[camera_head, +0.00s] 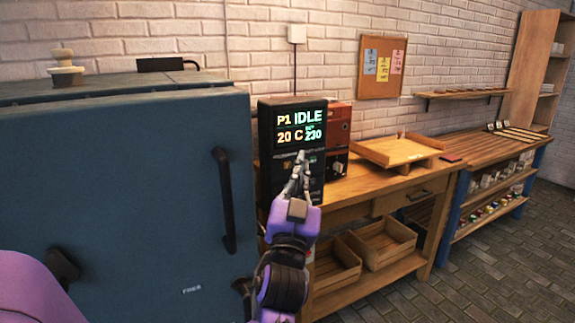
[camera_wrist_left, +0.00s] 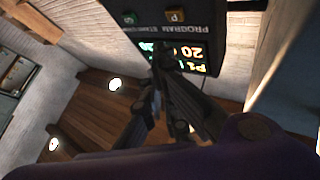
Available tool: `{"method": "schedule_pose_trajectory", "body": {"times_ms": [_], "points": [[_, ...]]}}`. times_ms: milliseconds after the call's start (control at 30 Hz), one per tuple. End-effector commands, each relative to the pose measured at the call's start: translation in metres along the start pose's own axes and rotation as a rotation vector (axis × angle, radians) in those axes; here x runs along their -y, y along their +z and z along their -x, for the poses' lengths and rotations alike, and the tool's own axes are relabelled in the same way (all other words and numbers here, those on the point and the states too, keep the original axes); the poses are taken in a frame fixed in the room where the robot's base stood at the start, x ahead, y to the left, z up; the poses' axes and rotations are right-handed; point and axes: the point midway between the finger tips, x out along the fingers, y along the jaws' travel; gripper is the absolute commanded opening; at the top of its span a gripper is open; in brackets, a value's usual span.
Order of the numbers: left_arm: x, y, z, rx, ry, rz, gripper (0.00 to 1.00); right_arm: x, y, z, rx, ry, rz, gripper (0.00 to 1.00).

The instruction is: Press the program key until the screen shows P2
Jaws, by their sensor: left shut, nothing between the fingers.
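The dark controller (camera_head: 265,135) stands beside the blue kiln, and its lit screen (camera_head: 300,125) reads P1, IDLE, 20 C and 230. In the left wrist view the controller's face appears upside down. There the program key (camera_wrist_left: 174,15), marked P, sits above the word PROGRAM, and a green key (camera_wrist_left: 130,18) is beside it. My left gripper (camera_head: 303,157) is shut and empty in front of the controller, below the screen, hiding part of its lower face. In the wrist view its fingertips (camera_wrist_left: 160,50) cover part of the screen; I cannot tell whether they touch the face.
The blue kiln (camera_head: 120,190) with a dark door handle (camera_head: 224,200) fills the left. A red box (camera_head: 338,125) is right of the controller on the wooden bench (camera_head: 365,190). A wooden tray (camera_head: 398,150) lies farther right. Open floor (camera_head: 480,270) is at the lower right.

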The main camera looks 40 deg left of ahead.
Motion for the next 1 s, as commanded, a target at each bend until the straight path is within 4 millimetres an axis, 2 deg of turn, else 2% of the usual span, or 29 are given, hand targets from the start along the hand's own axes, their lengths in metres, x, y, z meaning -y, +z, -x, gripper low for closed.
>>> {"method": "schedule_pose_trajectory", "body": {"times_ms": [100,300,1000], "points": [[0.006,0.006,-0.009,0.000,0.000,-0.002,0.00,-0.001,-0.004,0.002,-0.006,0.001,0.000,0.00],[0.012,0.012,-0.016,0.001,0.000,-0.001,0.00,-0.001,-0.007,0.002,-0.010,0.002,0.001,0.00],[0.012,0.013,-0.017,0.001,0.000,0.000,0.00,-0.001,-0.011,0.000,-0.018,0.000,0.003,0.00]]}}
